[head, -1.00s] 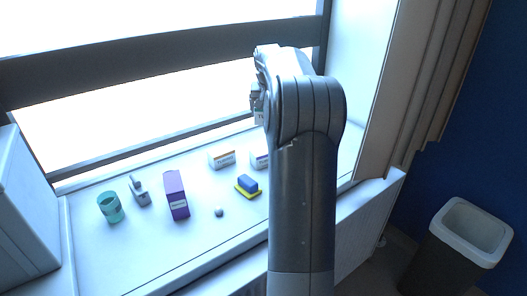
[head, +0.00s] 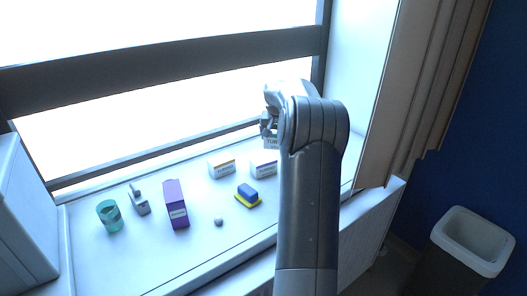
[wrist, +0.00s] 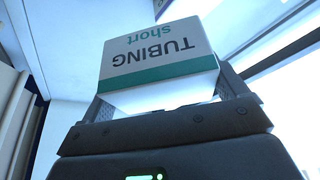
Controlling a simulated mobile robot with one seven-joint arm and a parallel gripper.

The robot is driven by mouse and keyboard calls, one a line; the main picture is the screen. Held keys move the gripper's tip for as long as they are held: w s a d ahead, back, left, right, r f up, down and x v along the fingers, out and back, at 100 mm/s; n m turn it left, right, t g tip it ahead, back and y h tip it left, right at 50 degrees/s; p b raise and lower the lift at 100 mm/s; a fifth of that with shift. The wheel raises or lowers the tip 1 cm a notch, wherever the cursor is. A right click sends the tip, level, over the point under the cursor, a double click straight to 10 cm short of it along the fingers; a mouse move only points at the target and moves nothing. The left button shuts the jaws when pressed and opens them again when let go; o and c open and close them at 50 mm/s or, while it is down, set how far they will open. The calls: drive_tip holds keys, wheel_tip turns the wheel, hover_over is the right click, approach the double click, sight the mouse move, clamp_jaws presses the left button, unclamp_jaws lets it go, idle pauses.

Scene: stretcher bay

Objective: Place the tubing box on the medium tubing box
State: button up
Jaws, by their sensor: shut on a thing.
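My gripper (head: 268,126) is shut on a white tubing box with a green stripe, which hangs above the back of the sill in the head view (head: 271,143). In the wrist view the held box (wrist: 158,60) reads "TUBING short", upside down, between the two fingers. Two more white boxes stand on the sill below: one with an orange stripe (head: 222,170) and one with a purple stripe (head: 263,170). The held box is above the purple-striped one and apart from it. Their size words are too small to read, so I cannot tell which is the medium one.
On the white sill (head: 120,265) stand a teal cup (head: 109,216), a grey device (head: 139,202), a tall purple box (head: 175,205), a small grey ball (head: 219,222) and a blue block on a yellow base (head: 248,193). The window is behind; a bin (head: 470,240) stands right.

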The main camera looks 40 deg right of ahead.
drive_tip(key=w+a+f, duration=0.2)
drive_tip(key=w, duration=0.1)
drive_tip(key=w+a+f, duration=0.1)
drive_tip(key=w, duration=0.1)
drive_tip(key=shift+w+f, duration=0.15)
drive_tip(key=shift+f, duration=2.1)
drive_tip(key=shift+f, duration=0.15)
drive_tip(key=o, duration=0.7)
